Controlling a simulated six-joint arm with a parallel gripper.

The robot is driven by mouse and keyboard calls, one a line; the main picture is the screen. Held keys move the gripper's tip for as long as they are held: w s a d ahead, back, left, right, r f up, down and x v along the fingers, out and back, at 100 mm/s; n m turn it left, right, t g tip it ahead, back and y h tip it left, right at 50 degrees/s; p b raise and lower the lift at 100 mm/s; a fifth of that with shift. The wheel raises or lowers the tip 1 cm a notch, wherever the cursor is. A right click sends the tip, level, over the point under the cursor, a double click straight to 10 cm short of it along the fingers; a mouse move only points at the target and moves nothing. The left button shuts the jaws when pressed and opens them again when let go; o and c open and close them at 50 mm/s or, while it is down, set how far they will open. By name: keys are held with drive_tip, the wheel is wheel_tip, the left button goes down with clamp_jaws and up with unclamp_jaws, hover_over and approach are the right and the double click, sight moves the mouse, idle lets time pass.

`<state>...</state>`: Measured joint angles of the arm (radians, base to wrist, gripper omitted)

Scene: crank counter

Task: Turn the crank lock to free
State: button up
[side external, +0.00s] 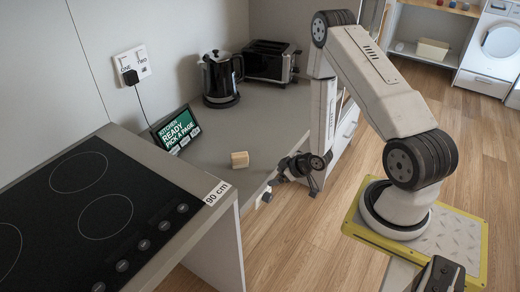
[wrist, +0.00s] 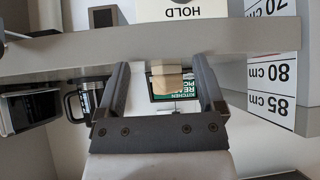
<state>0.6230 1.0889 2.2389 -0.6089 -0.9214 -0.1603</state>
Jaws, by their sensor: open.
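A white panel (wrist: 150,10) with the word HOLD shows at the top of the wrist view, on the counter's front face. A dark and tan round part (wrist: 184,4) above the word is cut off by the frame edge, and I cannot tell if it is the crank lock. In the side view a small pale part (side external: 267,195) shows at the counter front, too small to make out. My gripper (side external: 276,179) is by the counter's front edge. In the wrist view my gripper (wrist: 160,68) is open, with nothing held between its fingers.
On the counter (side external: 205,145) are a wooden block (side external: 239,159), a tablet (side external: 175,129), a kettle (side external: 220,78) and a toaster (side external: 270,61). A higher hob (side external: 85,210) stands at left. Open floor (side external: 300,235) lies in front.

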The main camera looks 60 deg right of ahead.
sight(271, 199)
drive_tip(key=s+a+f+m+t, duration=0.2)
drive_tip(key=s+f+t, duration=0.2)
drive_tip(key=s+f, duration=0.2)
drive_tip(key=shift+s+a+f+m+t, duration=0.15)
drive_tip(key=shift+s+a+m+t, duration=0.05)
drive_tip(key=shift+s+m+t, duration=0.25)
drive_tip(key=shift+w, duration=0.1)
drive_tip(key=shift+x, duration=3.8)
drive_tip(key=shift+a, duration=0.1)
clamp_jaws()
